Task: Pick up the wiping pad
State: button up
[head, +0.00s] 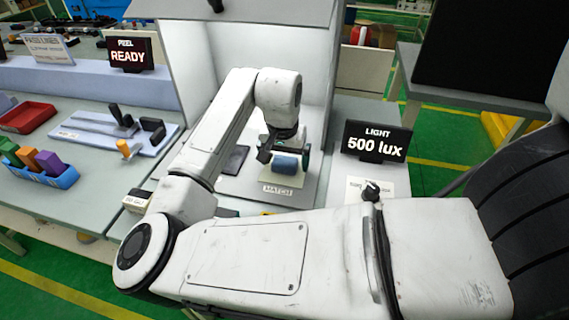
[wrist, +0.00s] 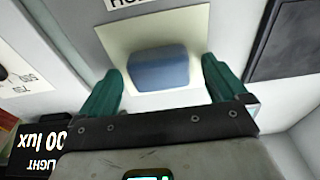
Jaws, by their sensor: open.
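A blue rounded block (head: 287,164), which looks like the wiping pad, lies on a cream square plate (head: 268,178) by the MATCH label. In the wrist view, the block (wrist: 158,69) sits centred between the two teal fingertips, with a gap on both sides. My gripper (wrist: 160,78) is open and empty, pointing at the block. In the head view, my gripper (head: 285,151) is just over the block and partly hidden by my arm. The exact height above the block is hard to tell.
The plate is inside a white-walled booth (head: 335,48). A dark flat panel (head: 235,160) lies left of it. A LIGHT 500 lux display (head: 376,142) stands to the right. At left are a blue tray (head: 68,178) of coloured blocks, a red tray (head: 27,117) and a grey fixture (head: 105,130).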

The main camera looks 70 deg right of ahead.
aim_at(286, 159)
jog(key=c, duration=1.1)
jog(key=shift+r, duration=0.15)
jog(key=shift+r, duration=0.3)
notch_tip(286, 159, up, 2)
jog(key=shift+s+r, duration=0.1)
jog(key=shift+r, duration=0.15)
jog(key=s+a+r, duration=0.2)
jog(key=s+r, duration=0.1)
jog(key=s, duration=0.1)
jog(key=s+a+r, duration=0.2)
jog(key=s+r, duration=0.1)
jog(key=s, duration=0.1)
jog(key=s+a+r, duration=0.2)
jog(key=s+r, duration=0.1)
jog(key=s, duration=0.1)
jog(key=shift+a+r, duration=0.3)
jog(key=shift+a, duration=0.1)
